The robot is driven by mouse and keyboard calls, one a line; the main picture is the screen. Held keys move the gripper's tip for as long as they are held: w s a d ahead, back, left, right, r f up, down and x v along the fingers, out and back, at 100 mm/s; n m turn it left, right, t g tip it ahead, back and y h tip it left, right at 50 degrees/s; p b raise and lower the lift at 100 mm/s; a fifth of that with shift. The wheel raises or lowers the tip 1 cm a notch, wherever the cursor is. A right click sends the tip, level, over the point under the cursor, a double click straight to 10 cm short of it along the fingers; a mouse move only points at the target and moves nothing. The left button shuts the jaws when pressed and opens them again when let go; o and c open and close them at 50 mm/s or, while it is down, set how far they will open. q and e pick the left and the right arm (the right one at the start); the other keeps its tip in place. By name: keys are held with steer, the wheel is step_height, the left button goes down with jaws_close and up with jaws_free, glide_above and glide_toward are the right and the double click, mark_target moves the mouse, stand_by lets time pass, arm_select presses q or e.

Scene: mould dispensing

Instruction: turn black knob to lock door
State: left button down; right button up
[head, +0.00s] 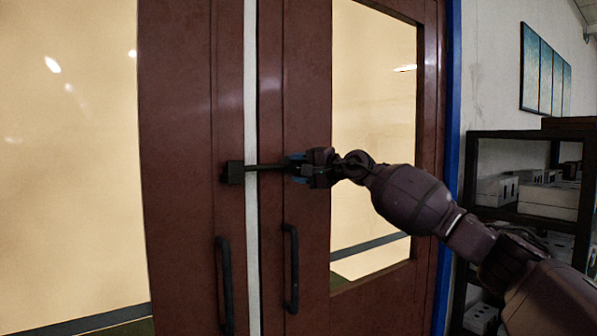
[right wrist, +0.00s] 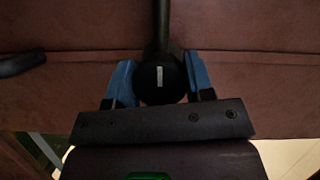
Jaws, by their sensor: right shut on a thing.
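The black knob (right wrist: 158,82) is round with a small white mark and sits between the two blue fingers of my right gripper (right wrist: 160,76). A dark bar (head: 262,167) runs from the knob; in the head view it lies level across the gap between the door leaves. Its far end meets a black block (head: 233,172) on the left door leaf (head: 185,230). In the head view my right gripper (head: 297,166) is shut on the knob in front of the right door leaf (head: 310,90) and mostly hides it. My left gripper is not in view.
Two black vertical handles, one on the left leaf (head: 226,285) and one on the right leaf (head: 291,268), stand below the bar. Both leaves have glass panes. A dark shelf (head: 505,213) with pale boxes stands to the right of the blue door frame edge (head: 452,100).

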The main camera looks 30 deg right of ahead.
stand_by(0.4)
steer(key=o, duration=1.3)
steer(key=v, duration=1)
steer(key=shift+s+d, duration=0.15)
steer(key=shift+s, duration=0.25)
